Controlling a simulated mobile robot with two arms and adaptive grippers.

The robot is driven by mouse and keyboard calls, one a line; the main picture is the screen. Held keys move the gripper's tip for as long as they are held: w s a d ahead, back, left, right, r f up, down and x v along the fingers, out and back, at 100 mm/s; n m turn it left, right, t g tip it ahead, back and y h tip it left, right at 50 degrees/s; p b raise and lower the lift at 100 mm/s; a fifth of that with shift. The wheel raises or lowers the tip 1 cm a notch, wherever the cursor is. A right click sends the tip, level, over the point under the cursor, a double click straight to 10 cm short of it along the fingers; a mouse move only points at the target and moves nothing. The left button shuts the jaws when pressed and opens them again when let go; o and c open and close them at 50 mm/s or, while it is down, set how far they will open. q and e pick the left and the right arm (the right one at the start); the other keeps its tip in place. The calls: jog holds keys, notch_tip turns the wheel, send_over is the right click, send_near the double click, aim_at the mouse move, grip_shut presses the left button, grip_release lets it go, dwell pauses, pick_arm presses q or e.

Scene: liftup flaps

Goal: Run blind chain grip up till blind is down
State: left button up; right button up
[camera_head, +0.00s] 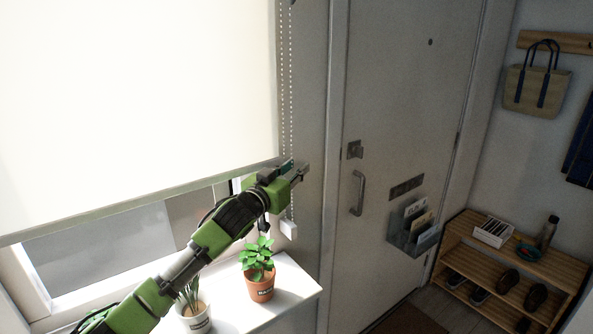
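The cream roller blind (140,100) hangs over the window, its slanting bottom bar (150,200) above a strip of uncovered glass. The beaded blind chain (286,80) hangs in two strands beside the blind's right edge. A small white fitting (289,229) is at the chain's lower end. My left gripper (296,171) is at the chain, near the blind's lower right corner. Its fingers overlap the chain, and I cannot tell whether they are closed on it. No separate chain grip can be made out there. My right gripper is not in view.
Two potted plants, one in a terracotta pot (260,286) and one in a pale pot (195,318), stand on the white sill (295,285) below my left arm. Right of the chain are a grey door (400,110), a letter holder (414,232) and a wooden shoe rack (500,262).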

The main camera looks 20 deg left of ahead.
pick_arm(q)
jog(key=shift+w+a, duration=0.1)
jog(key=shift+a, duration=0.3)
jog(key=shift+f, duration=0.1)
jog(key=shift+c, duration=1.3)
jog(key=shift+a, duration=0.1)
